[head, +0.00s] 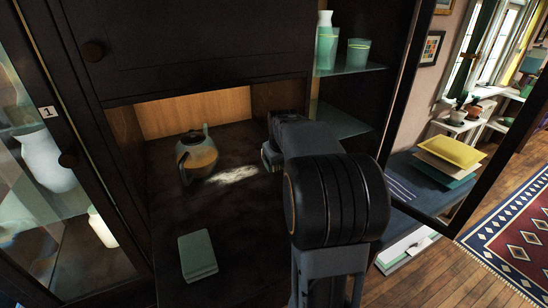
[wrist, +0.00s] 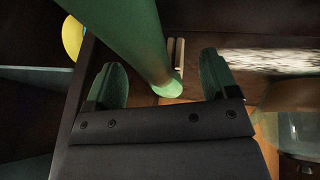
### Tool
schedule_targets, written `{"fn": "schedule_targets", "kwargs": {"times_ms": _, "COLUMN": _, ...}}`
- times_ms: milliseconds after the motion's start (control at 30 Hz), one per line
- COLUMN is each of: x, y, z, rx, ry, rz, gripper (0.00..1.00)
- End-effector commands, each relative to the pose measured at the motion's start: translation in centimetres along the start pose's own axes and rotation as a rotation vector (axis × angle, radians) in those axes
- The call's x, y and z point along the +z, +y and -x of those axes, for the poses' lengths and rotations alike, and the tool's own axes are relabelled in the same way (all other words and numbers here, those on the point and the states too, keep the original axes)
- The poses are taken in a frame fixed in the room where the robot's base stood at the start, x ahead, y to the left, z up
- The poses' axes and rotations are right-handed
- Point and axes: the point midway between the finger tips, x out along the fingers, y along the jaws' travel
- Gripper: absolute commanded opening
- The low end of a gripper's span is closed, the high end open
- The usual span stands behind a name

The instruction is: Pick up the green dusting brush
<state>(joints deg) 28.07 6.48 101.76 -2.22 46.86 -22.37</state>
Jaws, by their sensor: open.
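In the wrist view a long green tapered shape, which looks like the dusting brush (wrist: 128,38), runs from the top left down to a narrow rounded end. That end lies between the two green-padded fingers of my gripper (wrist: 162,82). The fingers are open, with a gap on both sides of the narrow end. No bristles show, and I cannot tell how far the shape is from my fingers in depth. In the head view my gripper (head: 268,156) is over the dark cabinet shelf, partly behind my arm. I cannot make out the brush there; my arm hides that area.
A glass pot with amber contents (head: 198,158) stands left of my gripper. A pale green stack (head: 198,256) lies at the shelf front. Green glasses (head: 327,48) stand on a glass shelf (head: 352,70) at upper right. An open glass door (head: 45,150) is at left.

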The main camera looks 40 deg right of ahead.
Motion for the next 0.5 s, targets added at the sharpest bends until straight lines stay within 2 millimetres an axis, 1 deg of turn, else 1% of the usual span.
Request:
{"fn": "schedule_targets", "kwargs": {"times_ms": 100, "x": 0.02, "y": -0.01, "z": -0.74, "rx": 0.0, "ry": -0.001, "rz": 0.0, "gripper": 0.8}}
{"fn": "schedule_targets", "kwargs": {"times_ms": 367, "x": 0.01, "y": -0.02, "z": -0.85, "rx": 0.0, "ry": 0.0, "rz": 0.0, "gripper": 0.8}}
{"fn": "schedule_targets", "kwargs": {"times_ms": 500, "x": 0.0, "y": -0.02, "z": -0.83, "rx": 0.0, "ry": 0.0, "rz": 0.0, "gripper": 0.66}}
